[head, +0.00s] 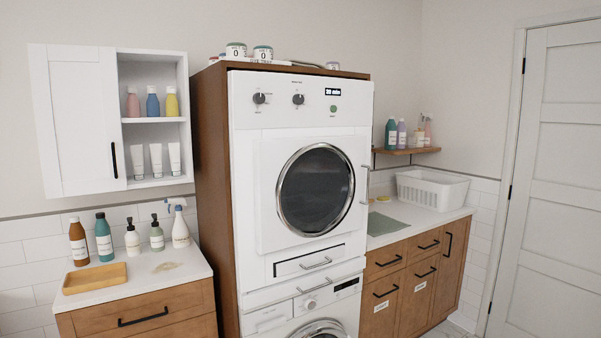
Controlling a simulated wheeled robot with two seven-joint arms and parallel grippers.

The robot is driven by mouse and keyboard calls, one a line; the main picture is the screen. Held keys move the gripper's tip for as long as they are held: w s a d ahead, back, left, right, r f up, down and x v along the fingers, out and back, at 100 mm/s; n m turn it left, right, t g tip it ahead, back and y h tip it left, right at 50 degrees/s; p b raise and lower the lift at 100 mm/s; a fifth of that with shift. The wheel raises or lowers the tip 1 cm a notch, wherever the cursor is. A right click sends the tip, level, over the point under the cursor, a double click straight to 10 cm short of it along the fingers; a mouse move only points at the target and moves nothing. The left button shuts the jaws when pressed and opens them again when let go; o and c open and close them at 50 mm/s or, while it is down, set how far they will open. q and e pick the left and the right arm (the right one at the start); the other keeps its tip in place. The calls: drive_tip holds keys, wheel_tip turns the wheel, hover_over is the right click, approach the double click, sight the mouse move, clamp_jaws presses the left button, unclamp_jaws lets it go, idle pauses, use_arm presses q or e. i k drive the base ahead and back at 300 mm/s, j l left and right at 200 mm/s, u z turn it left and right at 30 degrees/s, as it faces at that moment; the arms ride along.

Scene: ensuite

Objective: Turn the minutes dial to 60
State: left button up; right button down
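A white dryer (260,180) stands above a washing machine in a brown wooden housing. Its top panel has two dark round dials, a left dial (259,98) and a right dial (298,99). Small print beside the dials is too small to read, so I cannot tell for sure which is the minutes dial. A dark display (332,92) at the right of the panel shows lit text that looks like "30 min", not sharp. A green button (333,109) sits below it. Neither of my grippers is in view.
The round dryer door (315,190) is shut, with a vertical handle (365,185) standing out at its right. The washing machine (320,310) is below. A counter with bottles (104,237) is at left, under a wall cabinet (80,120). A white basket (432,188) stands on the right counter.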

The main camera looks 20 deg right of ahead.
sight(298, 99)
drive_tip(key=l+z, duration=0.1)
drive_tip(key=l, duration=0.45)
drive_tip(key=i+l, duration=0.15)
drive_tip(key=l, duration=0.35)
drive_tip(key=l+z, duration=0.15)
drive_tip(key=l, duration=0.4)
drive_tip(key=i, duration=0.05)
